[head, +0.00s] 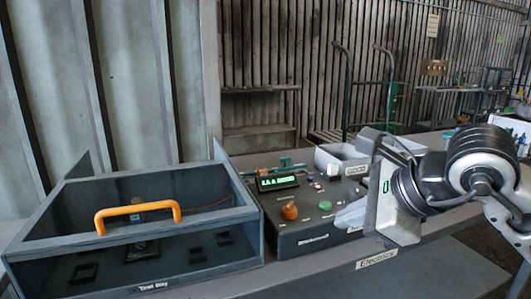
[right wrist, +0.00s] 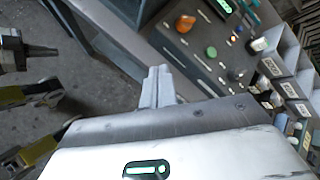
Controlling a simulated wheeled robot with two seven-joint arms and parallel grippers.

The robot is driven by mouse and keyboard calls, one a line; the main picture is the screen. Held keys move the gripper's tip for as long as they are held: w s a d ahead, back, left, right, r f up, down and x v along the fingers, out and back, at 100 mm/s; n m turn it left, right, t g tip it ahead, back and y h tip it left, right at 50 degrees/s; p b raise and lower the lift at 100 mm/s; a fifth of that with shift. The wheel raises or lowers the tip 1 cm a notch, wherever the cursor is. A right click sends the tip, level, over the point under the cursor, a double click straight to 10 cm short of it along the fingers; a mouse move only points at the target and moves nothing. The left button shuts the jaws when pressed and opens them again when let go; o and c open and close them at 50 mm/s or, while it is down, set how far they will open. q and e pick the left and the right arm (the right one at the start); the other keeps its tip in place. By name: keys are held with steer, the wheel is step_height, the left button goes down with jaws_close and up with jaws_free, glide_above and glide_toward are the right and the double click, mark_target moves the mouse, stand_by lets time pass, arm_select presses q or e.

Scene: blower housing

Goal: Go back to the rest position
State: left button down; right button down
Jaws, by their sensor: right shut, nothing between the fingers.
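My right gripper (head: 347,217) is at the right of the head view, its grey fingers pointing left beside the front right part of the dark control box (head: 312,245). Its fingers are together and empty; they also show shut in the right wrist view (right wrist: 158,75). Whether the fingers touch the box cannot be told from the head view; in the wrist view they appear apart from its panel. My left gripper does not show in the head view.
The grey test bay (head: 225,255) with an orange handle (head: 138,212) stands at the left. The control box has a green display (head: 278,183), orange knob (head: 290,211) and green button (head: 325,206). Grey bins (head: 335,165) stand behind it. The bench edge (head: 325,272) runs along the front.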

steer(key=s+a+f+m+g+y, duration=0.1)
steer(key=s+a+m+g+y, duration=0.3)
steer(key=s+a+g+y, duration=0.55)
steer(key=w+d+f+n+t+h+p, duration=0.1)
steer(key=w+d+f+n+t+h, duration=0.2)
steer(key=n+t, duration=0.65)
steer(key=w+d+f+n+t+h, duration=0.15)
steer(key=f+n+t, duration=0.35)
steer(key=n, duration=0.9)
steer(key=w+d+f+n+t+h+p, duration=0.15)
steer(key=d+f+n+t+h, duration=0.3)
steer(key=n, duration=0.75)
steer(key=s+f+m+g+h, duration=0.1)
steer(key=s+f+m+g, duration=0.2)
steer(key=f, duration=0.6)
steer(key=s+d+f+m+g+h, duration=0.1)
steer(key=s+f+m+g, duration=0.2)
steer(key=s+f+m, duration=0.3)
step_height(320, 180, down, 4)
steer(key=shift+s+d+r+h+b, duration=0.15)
steer(key=shift+s+h+b, duration=0.2)
steer(key=shift+s, duration=0.55)
